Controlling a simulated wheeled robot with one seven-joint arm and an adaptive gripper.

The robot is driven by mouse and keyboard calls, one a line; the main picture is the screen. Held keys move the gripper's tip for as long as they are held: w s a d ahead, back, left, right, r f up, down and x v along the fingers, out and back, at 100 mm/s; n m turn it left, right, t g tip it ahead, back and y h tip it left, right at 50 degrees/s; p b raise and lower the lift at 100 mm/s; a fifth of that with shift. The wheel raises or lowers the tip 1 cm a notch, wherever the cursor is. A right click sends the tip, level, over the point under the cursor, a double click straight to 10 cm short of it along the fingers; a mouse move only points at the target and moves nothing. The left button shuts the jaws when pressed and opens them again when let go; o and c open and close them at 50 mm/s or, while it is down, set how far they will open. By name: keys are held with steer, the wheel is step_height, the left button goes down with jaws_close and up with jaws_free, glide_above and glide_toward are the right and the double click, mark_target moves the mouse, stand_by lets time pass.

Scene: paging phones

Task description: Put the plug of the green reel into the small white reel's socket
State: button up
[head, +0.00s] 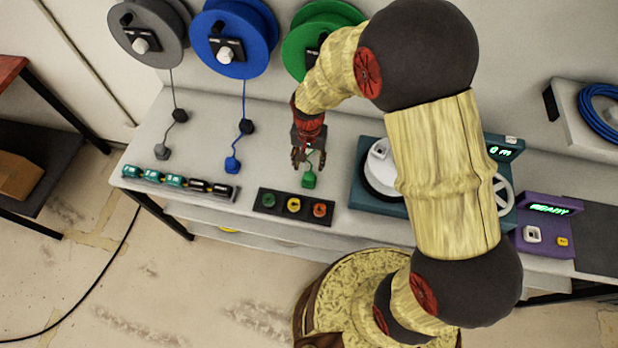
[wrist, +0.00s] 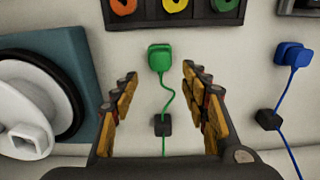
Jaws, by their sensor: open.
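The green reel (head: 300,47) hangs on the back wall, partly hidden by my arm. Its green plug (head: 310,179) lies on the table at the end of a green cord. In the wrist view the green plug (wrist: 160,57) lies just beyond my open fingertips, centred between them and untouched. My gripper (head: 307,158) is above the cord; in the wrist view its open fingers (wrist: 160,85) are empty. The small white reel (head: 379,165) sits on a teal unit, partly hidden by my arm. Its square white socket (wrist: 24,142) shows at the lower left of the wrist view.
The blue plug (head: 233,164) and grey plug (head: 163,153) lie to the left. A black button panel (head: 293,206) is just in front of the green plug. A black cord block (wrist: 162,125) lies between my fingers. A purple unit (head: 543,232) stands at right.

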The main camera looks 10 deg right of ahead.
mark_target(309, 176)
step_height(309, 176, down, 8)
steer(key=b, duration=0.4)
steer(key=shift+f, duration=0.15)
steer(key=c, duration=0.3)
steer(key=c, duration=0.6)
steer(key=shift+c, duration=0.2)
step_height(309, 176, up, 23)
steer(key=p, duration=1.5)
stand_by(0.8)
steer(key=shift+d, duration=0.1)
steer(key=d, duration=2.1)
steer(key=shift+s+d+p, duration=0.2)
steer(key=shift+d+p, duration=0.1)
steer(key=shift+d, duration=0.1)
